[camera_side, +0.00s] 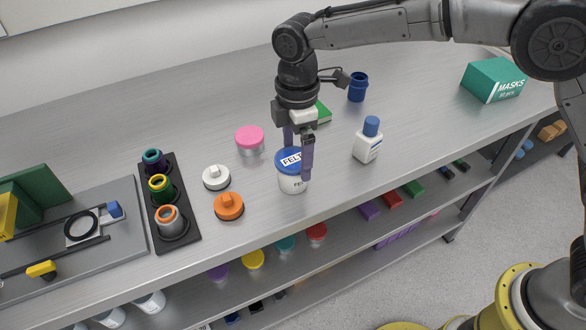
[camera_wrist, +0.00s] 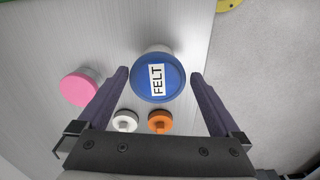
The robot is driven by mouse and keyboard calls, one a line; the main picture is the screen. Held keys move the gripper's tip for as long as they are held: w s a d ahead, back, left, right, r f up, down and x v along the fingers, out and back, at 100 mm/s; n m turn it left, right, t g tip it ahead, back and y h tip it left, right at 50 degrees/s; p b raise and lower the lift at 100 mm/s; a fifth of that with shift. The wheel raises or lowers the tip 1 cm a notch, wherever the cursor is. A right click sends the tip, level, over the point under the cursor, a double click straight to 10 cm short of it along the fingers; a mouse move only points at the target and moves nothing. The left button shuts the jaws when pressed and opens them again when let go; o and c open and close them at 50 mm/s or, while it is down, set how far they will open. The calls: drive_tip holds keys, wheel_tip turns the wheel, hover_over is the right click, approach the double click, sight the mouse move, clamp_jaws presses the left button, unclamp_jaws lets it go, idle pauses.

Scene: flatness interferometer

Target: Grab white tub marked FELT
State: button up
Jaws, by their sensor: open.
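The white tub marked FELT (camera_side: 293,184) stands upright on the grey bench near its front edge. It has a blue lid with a white FELT label, and the lid also shows in the wrist view (camera_wrist: 146,82). My gripper (camera_side: 297,160) is open over the tub, with one finger in front of it and the other behind its lid. In the wrist view my fingers (camera_wrist: 160,80) lie left and right of the blue lid, with gaps to both sides. The side view does not clearly show how low the fingertips reach. The near finger hides part of the tub.
A pink-lidded jar (camera_side: 250,139), a white knobbed disc (camera_side: 216,177) and an orange knobbed disc (camera_side: 229,206) stand left of the tub. A white bottle with a blue cap (camera_side: 368,145) stands right. A black rack (camera_side: 172,220) holds ringed pieces.

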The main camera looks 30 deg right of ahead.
drive_tip(key=shift+w+a+f, duration=0.1)
drive_tip(key=shift+a+f, duration=0.05)
drive_tip(key=shift+f, duration=1.35)
drive_tip(key=shift+w+a+f, duration=0.1)
drive_tip(key=shift+f, duration=1.35)
drive_tip(key=shift+c, duration=0.3)
drive_tip(key=c, duration=1)
